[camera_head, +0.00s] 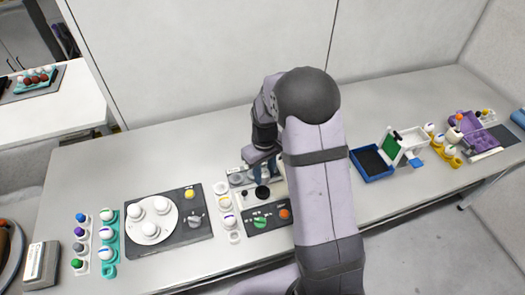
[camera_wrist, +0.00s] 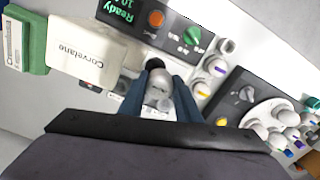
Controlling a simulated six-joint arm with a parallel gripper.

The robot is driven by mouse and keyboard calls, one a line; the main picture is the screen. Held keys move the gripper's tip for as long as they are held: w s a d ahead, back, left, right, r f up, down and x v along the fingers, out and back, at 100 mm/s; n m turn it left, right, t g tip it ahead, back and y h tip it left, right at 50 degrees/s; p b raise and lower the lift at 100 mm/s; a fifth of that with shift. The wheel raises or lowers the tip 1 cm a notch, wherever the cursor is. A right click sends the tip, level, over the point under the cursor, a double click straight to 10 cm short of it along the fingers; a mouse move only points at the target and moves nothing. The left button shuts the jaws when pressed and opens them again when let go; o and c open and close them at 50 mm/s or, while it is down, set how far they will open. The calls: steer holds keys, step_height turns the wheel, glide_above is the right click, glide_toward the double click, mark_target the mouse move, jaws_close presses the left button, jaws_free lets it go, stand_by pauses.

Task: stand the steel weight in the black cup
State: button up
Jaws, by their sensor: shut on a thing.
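My gripper (camera_wrist: 157,96) is shut on the steel weight (camera_wrist: 159,90), a pale grey, shiny, rounded piece between the two blue fingers in the wrist view. The black cup (camera_wrist: 154,64) shows as a dark round shape just past the weight, partly hidden by it. In the head view the black cup (camera_head: 262,192) is a dark round spot on the pale panel of the bench device, just below my gripper (camera_head: 260,172). My arm hides part of that device, and the weight is hard to make out there. I cannot tell whether the weight touches the cup.
A black control panel (camera_head: 254,221) with green and orange knobs lies in front of the cup. A strip of capped vials (camera_head: 233,222) and a device with a white round plate (camera_head: 173,221) stand left. A white box marked "Corvelane" (camera_wrist: 88,52) stands close by in the wrist view.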

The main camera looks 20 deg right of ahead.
mark_target(263, 174)
steer(key=shift+s+f, duration=0.5)
steer(key=shift+f, duration=0.4)
steer(key=shift+w+f+m, duration=0.3)
steer(key=shift+w+f, duration=0.2)
steer(key=shift+w, duration=0.2)
steer(key=shift+w+d, duration=0.1)
steer(key=shift+w, duration=0.75)
steer(key=shift+f, duration=0.15)
steer(key=shift+f+b, duration=2.35)
steer(key=shift+f, duration=0.65)
steer(key=shift+f+b, duration=0.35)
steer(key=shift+f, duration=0.2)
